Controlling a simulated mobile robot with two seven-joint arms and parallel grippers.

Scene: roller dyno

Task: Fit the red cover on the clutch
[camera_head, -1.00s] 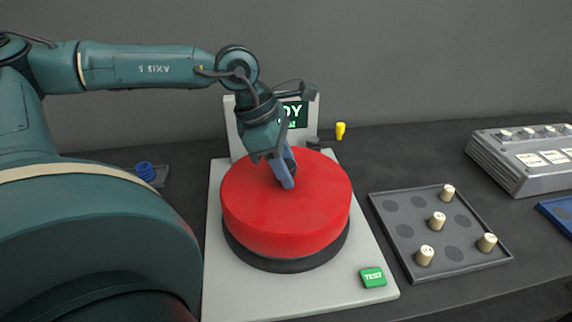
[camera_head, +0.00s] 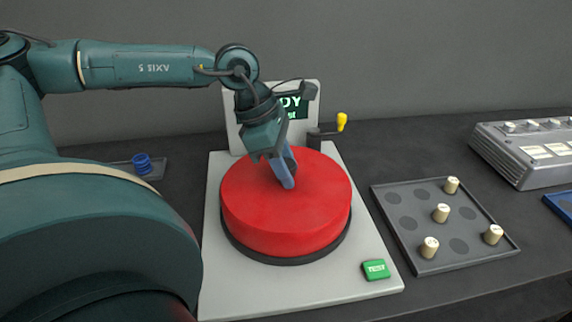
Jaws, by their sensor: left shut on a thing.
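The red cover (camera_head: 310,220) is a thick round disc in the middle of the head view. It sits over a black round base (camera_head: 288,261), which shows as a thin dark rim beneath it, on a pale plate (camera_head: 260,302). I take the black base for the clutch; how far it goes inside the cover is hidden. My left gripper (camera_head: 287,178) points down at the cover's top, its blue-grey fingers shut at the centre; whatever part they hold is hidden between them. My right gripper is not in view.
A display panel (camera_head: 232,128) and a yellow-handled crank (camera_head: 342,121) stand behind the cover. A green TEST button (camera_head: 376,269) is at the plate's front right. A grey tray (camera_head: 429,262) with several pegs lies right. A blue spool (camera_head: 142,164) is left.

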